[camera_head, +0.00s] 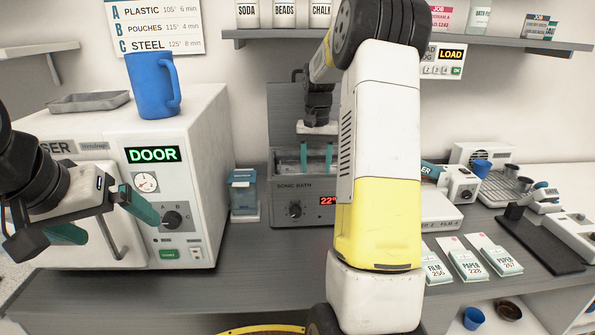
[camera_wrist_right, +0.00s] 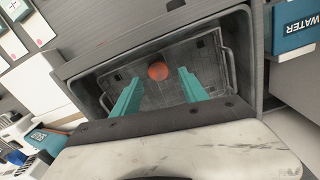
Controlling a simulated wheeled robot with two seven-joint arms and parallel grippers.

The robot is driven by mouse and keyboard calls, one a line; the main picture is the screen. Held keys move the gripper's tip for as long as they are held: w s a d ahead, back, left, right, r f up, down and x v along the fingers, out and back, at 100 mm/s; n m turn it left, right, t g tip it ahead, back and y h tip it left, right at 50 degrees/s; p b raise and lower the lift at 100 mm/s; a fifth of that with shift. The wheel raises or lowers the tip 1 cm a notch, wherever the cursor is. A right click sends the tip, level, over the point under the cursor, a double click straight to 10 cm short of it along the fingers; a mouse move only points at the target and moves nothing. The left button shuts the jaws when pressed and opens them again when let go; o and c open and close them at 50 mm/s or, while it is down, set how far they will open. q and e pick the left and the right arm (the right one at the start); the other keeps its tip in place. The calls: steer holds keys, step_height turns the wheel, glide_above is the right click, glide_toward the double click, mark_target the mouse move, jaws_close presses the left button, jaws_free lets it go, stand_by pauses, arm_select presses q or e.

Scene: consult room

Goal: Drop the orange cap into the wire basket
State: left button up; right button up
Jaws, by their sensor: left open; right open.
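The orange cap (camera_wrist_right: 158,71) shows in the right wrist view, inside the wire basket (camera_wrist_right: 206,62) of the sonic bath, near its far side. Whether it rests on the basket floor or is just above it, I cannot tell. My right gripper (camera_wrist_right: 159,78) is open, its two teal fingers apart and pointing into the basket, with the cap beyond and between the tips. In the head view the right gripper (camera_head: 316,160) points down over the sonic bath (camera_head: 300,185); the cap is hidden there. My left gripper (camera_head: 118,230) is open and empty before the autoclave.
The white autoclave (camera_head: 205,150) stands at left with a blue mug (camera_head: 153,88) on top. A blue box (camera_head: 243,190) stands between it and the bath. The bath's raised lid (camera_head: 284,110) is behind my right gripper. Pouches (camera_head: 468,262) and a dark tray (camera_head: 535,240) lie at right.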

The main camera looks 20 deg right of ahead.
steer(key=s+a+r+n+t, duration=0.1)
steer(key=s+a+r, duration=0.25)
steer(key=r, duration=0.25)
steer(key=s+a+r+n+t, duration=0.1)
steer(key=s+a+r, duration=0.1)
steer(key=s+r, duration=0.25)
steer(key=s+a+n+t+y, duration=0.1)
steer(key=s+a+t, duration=0.1)
steer(key=s+a, duration=0.3)
steer(key=s+a+n+t+y, duration=0.1)
steer(key=s+a, duration=0.5)
steer(key=s, duration=0.8)
steer(key=shift+f+n+t, duration=0.25)
steer(key=shift+n+t, duration=0.35)
steer(key=shift+n, duration=0.1)
steer(key=shift+s, duration=0.1)
